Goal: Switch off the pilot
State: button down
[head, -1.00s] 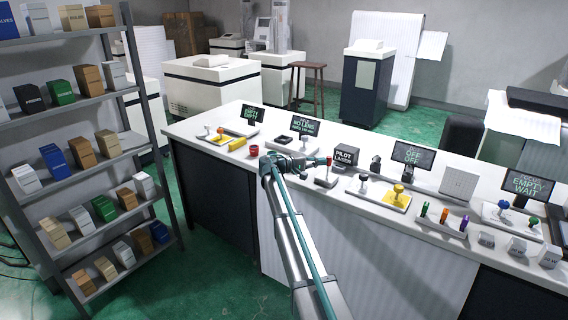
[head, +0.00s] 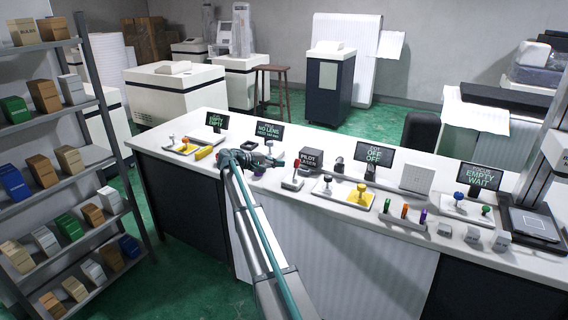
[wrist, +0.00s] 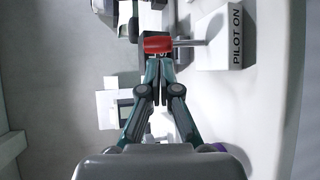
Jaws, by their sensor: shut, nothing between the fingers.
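The pilot lever has a red knob (wrist: 157,45) on a thin metal stem, beside a white block (wrist: 222,38) that reads PILOT ON in the wrist view. In the head view the lever's grey base (head: 292,184) sits on the counter, in front of the dark PILOT LASER sign (head: 311,167); its knob is hard to make out there. My gripper (wrist: 158,64) is shut and empty, its fingertips right by the red knob. Whether they touch it I cannot tell. In the head view my gripper (head: 281,161) is above the counter, just left of the lever.
Right of the lever are a tray with a yellow lever (head: 361,193), several coloured pegs (head: 405,211) and small grey blocks (head: 472,233). A yellow block (head: 203,153) is to the left. Screens read NO LENS (head: 269,133), OFF (head: 373,154) and EMPTY WAIT (head: 480,176).

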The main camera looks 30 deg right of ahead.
jog(key=b+v, duration=0.1)
jog(key=v, duration=0.8)
jog(key=shift+a, duration=0.4)
jog(key=shift+f, duration=0.15)
